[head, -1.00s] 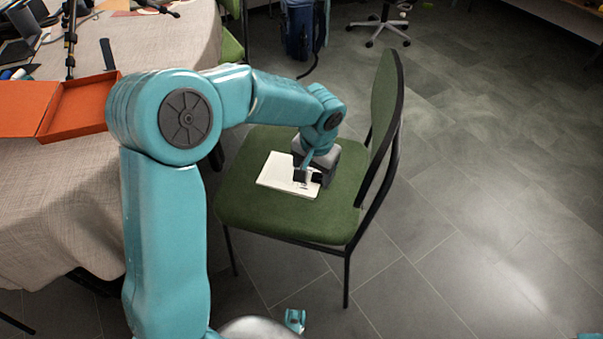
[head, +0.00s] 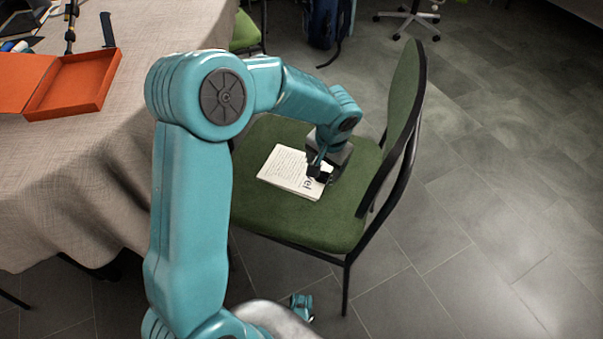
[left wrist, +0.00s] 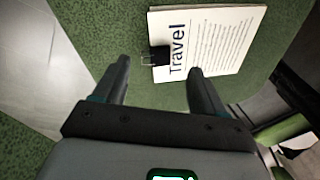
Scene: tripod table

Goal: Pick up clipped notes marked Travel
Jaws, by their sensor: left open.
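The clipped notes (head: 290,170) lie flat on the green seat of a chair (head: 290,222). In the left wrist view the notes (left wrist: 215,42) show the large word "Travel" beside a black binder clip (left wrist: 160,57) on their edge, with printed lines beyond. My left gripper (head: 317,172) is over the right edge of the notes in the head view. In the left wrist view its two fingers (left wrist: 157,80) are apart and empty, with the clip just ahead of the gap between them. My right gripper is not in view.
The chair's backrest (head: 405,95) rises close to the right of my left gripper. A cloth-covered table (head: 90,170) with an open orange box (head: 75,88) stands at the left. A blue backpack (head: 322,22) is behind; the floor at right is clear.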

